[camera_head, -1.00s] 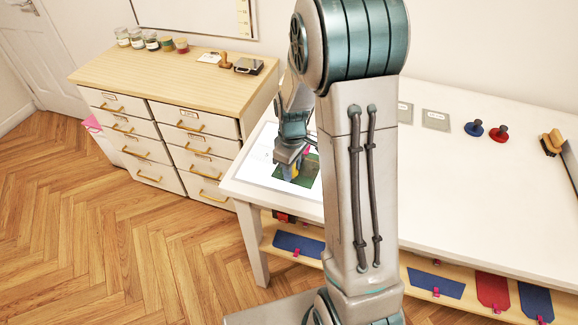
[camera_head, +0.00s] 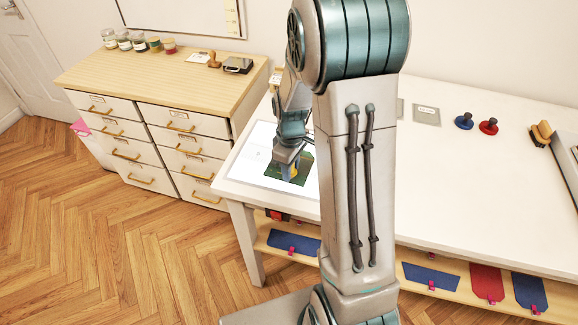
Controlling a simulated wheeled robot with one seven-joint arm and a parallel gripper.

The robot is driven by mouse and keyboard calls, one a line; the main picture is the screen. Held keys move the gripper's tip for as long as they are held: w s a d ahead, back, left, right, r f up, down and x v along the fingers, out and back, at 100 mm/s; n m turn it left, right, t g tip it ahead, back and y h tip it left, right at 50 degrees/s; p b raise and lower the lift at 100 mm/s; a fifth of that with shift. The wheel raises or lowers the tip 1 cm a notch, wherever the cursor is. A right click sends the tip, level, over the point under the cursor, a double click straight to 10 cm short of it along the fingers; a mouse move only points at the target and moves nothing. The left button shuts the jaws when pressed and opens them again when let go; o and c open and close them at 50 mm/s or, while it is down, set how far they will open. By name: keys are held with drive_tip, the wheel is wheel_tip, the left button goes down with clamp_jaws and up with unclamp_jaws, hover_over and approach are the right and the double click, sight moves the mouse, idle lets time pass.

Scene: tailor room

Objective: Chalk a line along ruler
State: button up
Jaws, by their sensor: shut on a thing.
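A dark green piece (camera_head: 301,172) lies on a white lit panel (camera_head: 254,168) at the left end of the white table. My gripper (camera_head: 290,173) is low over the green piece, pointing down. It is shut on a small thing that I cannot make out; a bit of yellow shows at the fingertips. I cannot tell whether this touches the green piece. I cannot make out the ruler or any chalk line. My arm hides the area to the right of the green piece.
A drawer cabinet (camera_head: 150,88) with jars and a stamp stands left of the table. The table (camera_head: 455,185) is mostly clear on the right. Blue and red pincushion-like knobs (camera_head: 464,121) and a brush (camera_head: 541,133) stand at its back. Coloured pieces (camera_head: 430,276) lie on the shelf below.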

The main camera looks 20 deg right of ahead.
sight(301, 179)
drive_tip(key=shift+s+d, duration=0.1)
drive_tip(key=shift+s+d, duration=0.4)
drive_tip(key=shift+d, duration=0.1)
idle(0.3)
drive_tip(key=shift+s+d+b, duration=0.35)
drive_tip(key=shift+s+d, duration=0.15)
drive_tip(key=shift+d, duration=0.05)
wheel_tip(301, 179, up, 7)
drive_tip(key=p, duration=0.5)
idle(0.6)
